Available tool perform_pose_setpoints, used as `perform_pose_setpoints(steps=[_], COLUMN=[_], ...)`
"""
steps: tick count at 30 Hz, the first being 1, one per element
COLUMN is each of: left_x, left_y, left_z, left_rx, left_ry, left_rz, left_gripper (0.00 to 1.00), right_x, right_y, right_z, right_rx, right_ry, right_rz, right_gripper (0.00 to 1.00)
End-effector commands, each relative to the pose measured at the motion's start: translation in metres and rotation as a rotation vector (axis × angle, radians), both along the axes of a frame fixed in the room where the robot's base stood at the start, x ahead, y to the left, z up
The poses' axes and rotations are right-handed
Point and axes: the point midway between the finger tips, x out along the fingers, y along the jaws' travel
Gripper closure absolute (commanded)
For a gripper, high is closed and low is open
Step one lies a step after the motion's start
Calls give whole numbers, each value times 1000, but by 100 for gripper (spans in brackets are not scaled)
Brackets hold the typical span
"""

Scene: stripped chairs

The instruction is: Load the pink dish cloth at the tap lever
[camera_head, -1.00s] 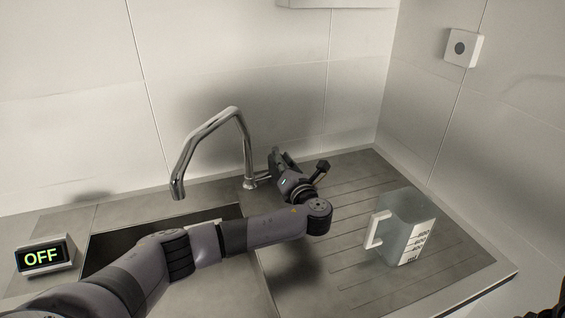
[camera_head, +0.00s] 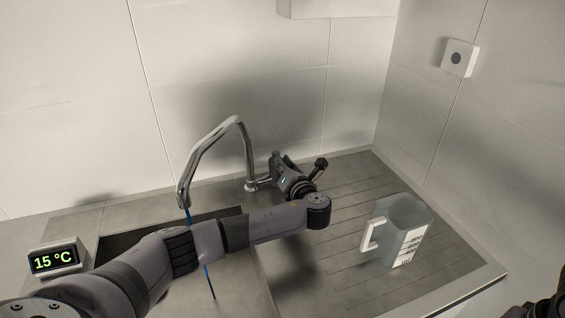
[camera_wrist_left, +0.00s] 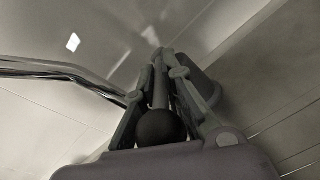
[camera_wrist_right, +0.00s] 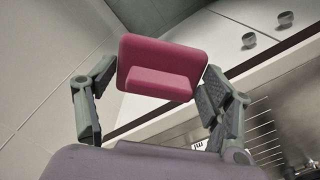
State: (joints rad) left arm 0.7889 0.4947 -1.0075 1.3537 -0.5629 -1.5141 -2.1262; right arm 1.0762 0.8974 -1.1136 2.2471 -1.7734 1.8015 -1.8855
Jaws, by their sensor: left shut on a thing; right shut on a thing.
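The chrome tap (camera_head: 245,150) stands at the back of the sink, with a thin blue water stream (camera_head: 188,215) under its spout. My left gripper (camera_head: 275,162) is beside the tap's base on the right. In the left wrist view, my left gripper (camera_wrist_left: 163,60) is shut on the lever, whose dark ball end (camera_wrist_left: 160,128) sits between the fingers. The head view hides this grip. In the right wrist view, my right gripper (camera_wrist_right: 155,90) is shut on the pink dish cloth (camera_wrist_right: 160,65), a folded, block-like shape between its fingers. The cloth is out of the head view.
A display (camera_head: 55,261) reading 15 °C stands left of the sink (camera_head: 125,245). A grey measuring jug (camera_head: 400,230) with a white handle stands on the ribbed drainer (camera_head: 350,250). A white box with a round button (camera_head: 459,58) is on the right wall.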

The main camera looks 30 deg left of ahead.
Motion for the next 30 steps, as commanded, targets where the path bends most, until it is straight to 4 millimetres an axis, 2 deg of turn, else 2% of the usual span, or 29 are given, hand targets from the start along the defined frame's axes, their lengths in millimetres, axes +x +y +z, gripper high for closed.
perform_pose_setpoints(steps=[1,2,11,22,26,30], left_x=[0,0,0,-2,-13,-33], left_y=[-1,-2,-2,-4,-18,-40], left_z=[-1,-1,-1,0,1,4], left_rx=[-2,-2,-2,-1,-2,-2], left_ry=[1,1,1,0,2,2], left_rz=[-3,-3,-5,-3,-6,-6], left_gripper=[100,90,70,69,69,69], right_x=[0,0,0,0,0,0], right_y=[0,0,0,0,0,0], right_z=[0,0,0,0,0,0], right_rx=[0,0,0,0,0,0], right_ry=[0,0,0,0,0,0], right_rz=[0,0,0,0,0,0], right_gripper=[48,48,48,48,48,48])
